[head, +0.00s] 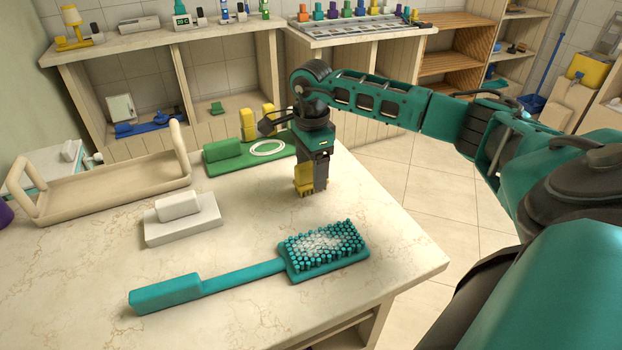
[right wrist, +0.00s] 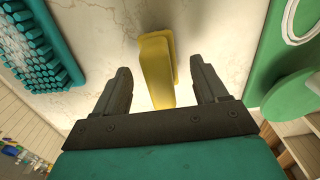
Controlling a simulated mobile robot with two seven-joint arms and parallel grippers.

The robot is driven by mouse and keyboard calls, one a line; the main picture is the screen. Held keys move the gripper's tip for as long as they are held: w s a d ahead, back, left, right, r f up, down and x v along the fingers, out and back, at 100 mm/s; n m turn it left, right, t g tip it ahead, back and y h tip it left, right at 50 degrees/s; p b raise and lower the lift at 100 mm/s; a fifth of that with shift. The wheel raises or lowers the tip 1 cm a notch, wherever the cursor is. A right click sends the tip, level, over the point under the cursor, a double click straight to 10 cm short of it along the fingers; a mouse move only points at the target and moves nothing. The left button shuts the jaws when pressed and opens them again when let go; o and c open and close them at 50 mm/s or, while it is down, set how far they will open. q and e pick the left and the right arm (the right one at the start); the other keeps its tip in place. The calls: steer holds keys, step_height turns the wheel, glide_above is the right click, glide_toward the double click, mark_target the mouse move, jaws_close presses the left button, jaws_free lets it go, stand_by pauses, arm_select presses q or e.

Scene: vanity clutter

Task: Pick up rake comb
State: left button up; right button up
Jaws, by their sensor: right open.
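A small yellow piece (head: 302,174) stands on the marble counter under my right gripper; I take it as the rake comb, though its shape is partly hidden by the fingers. In the right wrist view the yellow piece (right wrist: 157,72) is a tapered block with a flat plate along one side. My right gripper (head: 312,186) points down, low over the counter. In the right wrist view its two dark fingers (right wrist: 160,85) are apart, one on each side of the yellow piece, with visible gaps. My left gripper is not in view.
A teal brush (head: 326,246) lies bristles up in front. A green tray (head: 222,163) with a white ring is behind the gripper. A white block on a slab (head: 182,229) and a cream handled tray (head: 110,190) are left. The counter's right front is clear.

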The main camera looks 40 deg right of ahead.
steer(key=shift+f, duration=0.7)
steer(key=shift+c, duration=0.4)
steer(key=c, duration=1.1)
